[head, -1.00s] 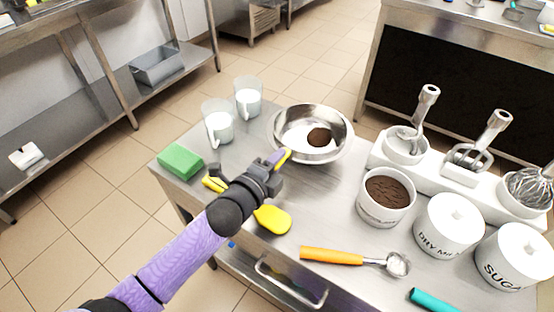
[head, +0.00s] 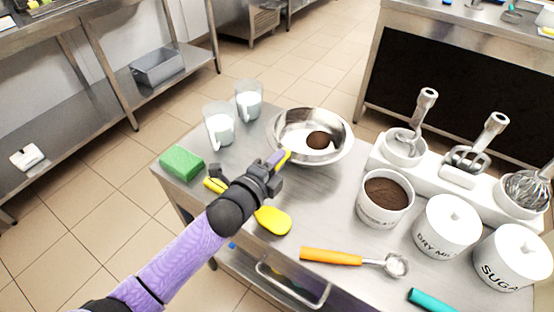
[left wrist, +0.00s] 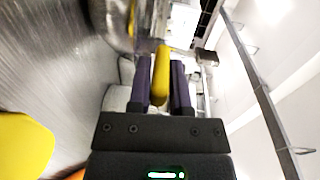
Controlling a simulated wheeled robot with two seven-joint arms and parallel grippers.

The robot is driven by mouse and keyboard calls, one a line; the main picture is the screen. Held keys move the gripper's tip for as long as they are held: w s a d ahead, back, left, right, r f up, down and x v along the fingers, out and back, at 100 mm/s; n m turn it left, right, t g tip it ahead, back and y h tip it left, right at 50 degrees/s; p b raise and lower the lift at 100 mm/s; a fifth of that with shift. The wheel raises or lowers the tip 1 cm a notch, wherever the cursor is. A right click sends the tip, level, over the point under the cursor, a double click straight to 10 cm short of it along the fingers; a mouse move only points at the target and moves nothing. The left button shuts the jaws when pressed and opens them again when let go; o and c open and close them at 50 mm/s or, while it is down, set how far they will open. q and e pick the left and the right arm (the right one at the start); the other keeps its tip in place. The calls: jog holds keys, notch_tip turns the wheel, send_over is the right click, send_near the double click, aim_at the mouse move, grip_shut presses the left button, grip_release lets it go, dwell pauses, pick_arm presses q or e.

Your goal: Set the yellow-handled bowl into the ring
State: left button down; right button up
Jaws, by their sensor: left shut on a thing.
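A shiny metal bowl (head: 341,155) holds something white and a round brown heap. Its yellow handle (head: 284,157) points toward my left gripper (head: 277,164). That gripper is shut on the handle. In the left wrist view the yellow handle (left wrist: 160,75) sits between the two purple fingers of my left gripper (left wrist: 161,85), and part of the bowl (left wrist: 112,22) shows at the top. I cannot tell whether the bowl rests on the table or hangs just above it. I cannot make out a ring in these views. My right gripper is not in view.
On the steel table (head: 325,205) are two glass cups (head: 218,125), a green sponge (head: 181,163), a yellow spatula (head: 272,220), an orange-handled scoop (head: 331,256), a brown-filled tub (head: 385,193), white canisters (head: 447,225) and a white mixer stand (head: 440,172). A dark-fronted counter (head: 450,85) stands behind.

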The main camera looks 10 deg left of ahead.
pick_arm(q)
jog(key=shift+f, duration=0.6)
jog(key=shift+c, duration=2.2)
grip_release()
